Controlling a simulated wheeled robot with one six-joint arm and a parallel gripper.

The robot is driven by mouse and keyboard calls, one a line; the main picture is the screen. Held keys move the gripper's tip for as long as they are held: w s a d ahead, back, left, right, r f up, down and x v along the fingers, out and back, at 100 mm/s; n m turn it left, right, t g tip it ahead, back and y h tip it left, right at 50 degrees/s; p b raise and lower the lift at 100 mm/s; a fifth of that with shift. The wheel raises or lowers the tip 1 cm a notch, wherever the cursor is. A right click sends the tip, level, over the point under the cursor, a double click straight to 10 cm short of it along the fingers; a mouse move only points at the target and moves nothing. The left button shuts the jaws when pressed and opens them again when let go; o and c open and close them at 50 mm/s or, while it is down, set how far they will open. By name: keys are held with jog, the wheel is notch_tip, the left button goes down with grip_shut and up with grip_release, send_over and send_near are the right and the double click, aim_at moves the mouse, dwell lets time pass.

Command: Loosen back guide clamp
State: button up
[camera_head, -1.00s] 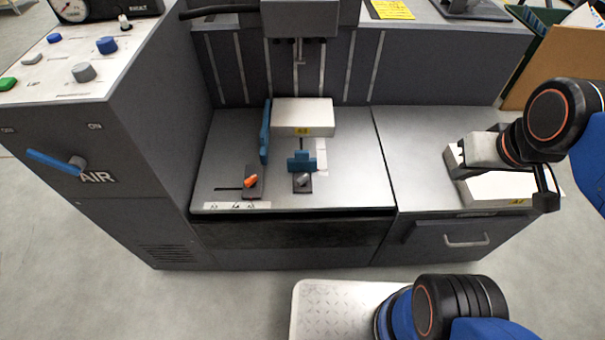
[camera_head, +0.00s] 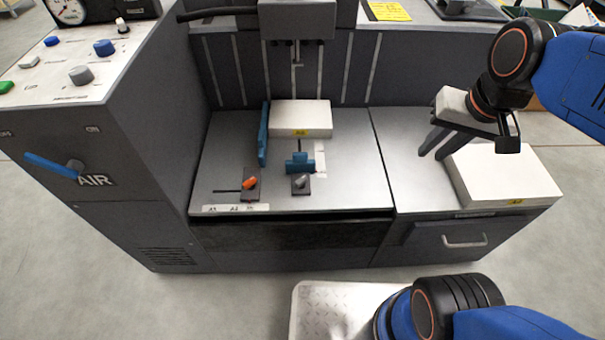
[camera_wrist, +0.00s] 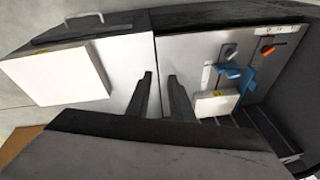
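Two blue guides stand on the grey machine bed (camera_head: 350,180). The long upright guide (camera_head: 263,135) is left of a white block (camera_head: 300,119), with an orange clamp lever (camera_head: 250,183) in front of it. The smaller guide (camera_head: 299,163) stands in front of the block, with a grey clamp lever (camera_head: 301,180) on a dark base. These levers also show in the wrist view, the grey (camera_wrist: 230,50) and the orange (camera_wrist: 267,49). My gripper (camera_head: 434,148) is open and empty, above the right-hand surface, well right of both clamps. Neither lever is touched.
A large white block (camera_head: 510,180) lies on the right-hand surface, close to my gripper. A control panel with knobs and a blue AIR lever (camera_head: 50,165) is at the left. The machine head (camera_head: 297,20) overhangs the back of the bed. The bed's right part is clear.

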jog(key=w+a+f+m+g+y, duration=0.1)
jog(key=w+a+m+g, duration=0.2)
jog(key=w+a, duration=0.65)
jog(key=m+g, duration=0.3)
send_near(301, 179)
jog(key=shift+g+y, duration=0.3)
jog(key=shift+y, duration=0.1)
jog(key=x, duration=0.8)
jog(key=shift+w+d+f, duration=0.15)
jog(key=shift+d+f, duration=0.05)
jog(key=shift+d, duration=0.15)
grip_shut()
